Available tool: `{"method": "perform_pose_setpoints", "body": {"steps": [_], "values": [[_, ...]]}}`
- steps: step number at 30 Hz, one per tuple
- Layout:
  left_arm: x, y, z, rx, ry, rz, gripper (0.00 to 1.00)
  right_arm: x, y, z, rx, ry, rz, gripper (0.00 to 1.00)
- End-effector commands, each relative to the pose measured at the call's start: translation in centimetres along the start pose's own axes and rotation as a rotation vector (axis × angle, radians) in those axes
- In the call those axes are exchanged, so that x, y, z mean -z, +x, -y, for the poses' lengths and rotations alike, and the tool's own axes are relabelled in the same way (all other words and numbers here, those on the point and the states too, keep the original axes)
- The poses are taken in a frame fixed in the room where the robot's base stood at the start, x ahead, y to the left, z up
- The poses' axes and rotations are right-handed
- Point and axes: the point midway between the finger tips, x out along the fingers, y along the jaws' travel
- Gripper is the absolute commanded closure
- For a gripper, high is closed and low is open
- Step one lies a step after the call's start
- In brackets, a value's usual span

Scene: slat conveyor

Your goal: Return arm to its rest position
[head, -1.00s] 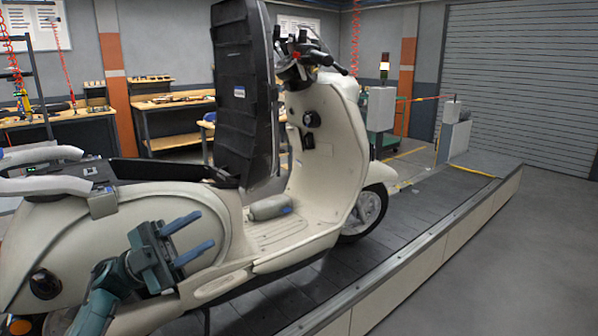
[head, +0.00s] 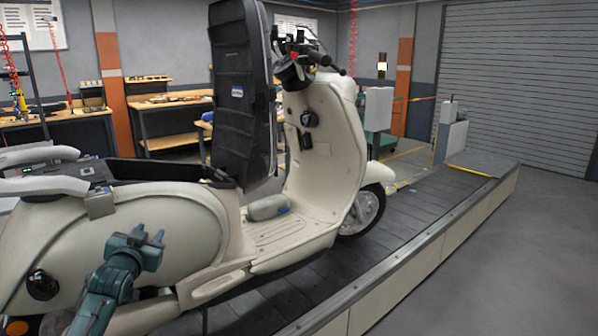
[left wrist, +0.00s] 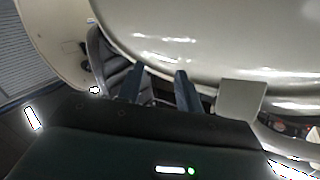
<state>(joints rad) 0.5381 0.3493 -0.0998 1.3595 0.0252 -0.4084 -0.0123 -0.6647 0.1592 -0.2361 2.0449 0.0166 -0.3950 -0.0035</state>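My left gripper (head: 149,235) is in front of the near side of a cream scooter (head: 185,225), low at the left of the head view. Its two blue fingers are apart with nothing between them. In the left wrist view the fingers (left wrist: 161,78) also stand apart and empty, with the scooter's glossy cream body panel (left wrist: 215,45) just beyond them. I cannot tell the exact gap to the panel, but no grip on it shows. My right gripper is in neither view.
The scooter stands on a dark slat conveyor (head: 427,208) with a raised edge. Its black seat (head: 243,95) is tipped up. Workbenches (head: 170,120) stand behind. Grey floor at the right (head: 500,275) is clear.

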Motion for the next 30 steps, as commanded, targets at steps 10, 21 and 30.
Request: {"method": "perform_pose_setpoints", "body": {"steps": [10,21,30], "values": [[-11.7,-9.5,-11.6,-0.187,-0.014,0.129,0.64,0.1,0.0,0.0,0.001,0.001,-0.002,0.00],[-21.2,-30.5,-23.1,-0.415,-0.148,0.349,0.64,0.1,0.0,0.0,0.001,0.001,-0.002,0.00],[-21.7,-39.0,-25.3,-0.471,-0.228,0.442,0.64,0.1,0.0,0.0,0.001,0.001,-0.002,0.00]]}}
